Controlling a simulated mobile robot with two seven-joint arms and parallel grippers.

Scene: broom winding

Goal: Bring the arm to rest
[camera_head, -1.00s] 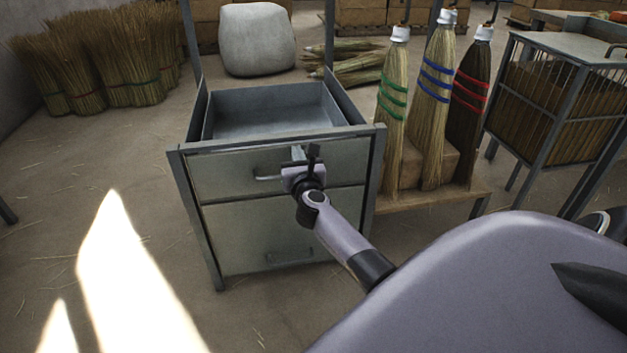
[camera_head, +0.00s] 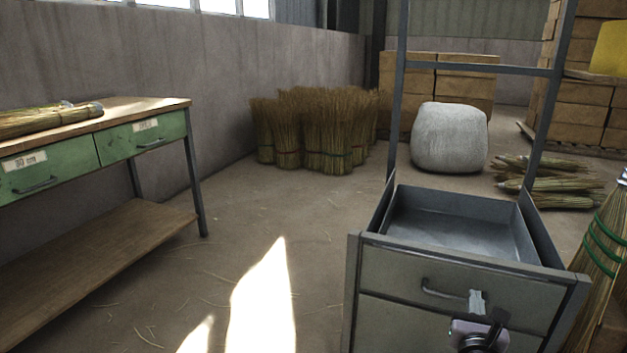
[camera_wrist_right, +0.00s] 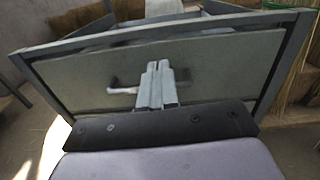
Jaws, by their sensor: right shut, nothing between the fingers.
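My right gripper (camera_head: 476,302) is at the lower right of the head view, in front of the upper drawer (camera_head: 520,297) of a grey metal cabinet. In the right wrist view its two fingers (camera_wrist_right: 158,72) are together and empty, pointing at the drawer front. The drawer's bar handle (camera_head: 437,291) is just left of the fingertips in the head view. In the wrist view the handle (camera_wrist_right: 122,88) also shows left of the fingers; I cannot tell whether they touch it. My left gripper is not in view.
A green-drawered workbench (camera_head: 121,146) with a straw bundle (camera_head: 50,119) stands at left. Broom bundles (camera_head: 318,130) and a wrapped bale (camera_head: 449,138) stand behind. A green-banded broom (camera_head: 607,240) is right of the cabinet. The floor between bench and cabinet is clear except for straw scraps.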

